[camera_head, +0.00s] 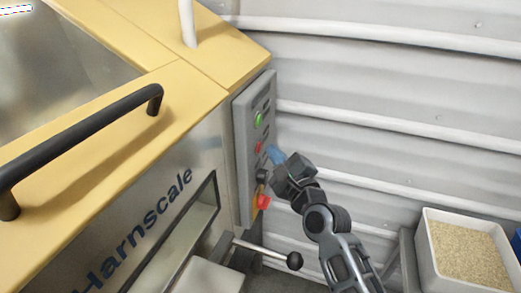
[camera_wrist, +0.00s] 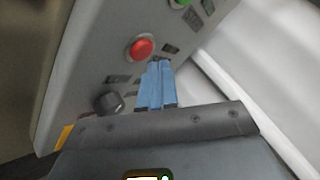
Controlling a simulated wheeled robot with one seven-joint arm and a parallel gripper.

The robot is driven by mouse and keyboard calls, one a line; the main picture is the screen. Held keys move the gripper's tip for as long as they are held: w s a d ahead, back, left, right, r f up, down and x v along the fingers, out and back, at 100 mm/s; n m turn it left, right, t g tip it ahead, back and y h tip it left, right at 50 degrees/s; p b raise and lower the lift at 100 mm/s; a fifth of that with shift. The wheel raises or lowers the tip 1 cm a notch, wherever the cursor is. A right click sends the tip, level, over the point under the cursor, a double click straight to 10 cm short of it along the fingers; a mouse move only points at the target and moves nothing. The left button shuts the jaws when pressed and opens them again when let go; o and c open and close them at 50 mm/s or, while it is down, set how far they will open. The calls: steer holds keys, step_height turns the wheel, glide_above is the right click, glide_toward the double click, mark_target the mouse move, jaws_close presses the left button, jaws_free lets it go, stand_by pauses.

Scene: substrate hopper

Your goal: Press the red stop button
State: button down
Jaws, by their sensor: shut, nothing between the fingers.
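The red stop button (camera_wrist: 141,48) is a round red cap on the grey control panel (camera_wrist: 85,50) in the wrist view. In the head view the red button (camera_head: 259,148) shows small, below a green button. My gripper (camera_wrist: 158,64) has blue fingers, shut and empty. Its tips appear just below and right of the red button in the wrist view; I cannot tell whether they touch the panel. In the head view my gripper (camera_head: 272,151) is right of the panel, close to the red button.
A green button (camera_head: 258,118) sits above. A black knob (camera_wrist: 108,102) and a red-and-yellow switch (camera_head: 263,201) are lower on the panel. A lever with a black ball (camera_head: 294,261) juts out below. A white bin of grain (camera_head: 428,262) stands at right, before the corrugated wall.

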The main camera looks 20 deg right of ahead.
steer(key=shift+d, duration=0.1)
steer(key=shift+s+d+b, duration=0.7)
steer(key=shift+s+d, duration=0.05)
steer(key=shift+d, duration=0.25)
steer(key=shift+s+d+b, duration=0.7)
steer(key=shift+s+d, duration=0.05)
steer(key=shift+d, duration=0.25)
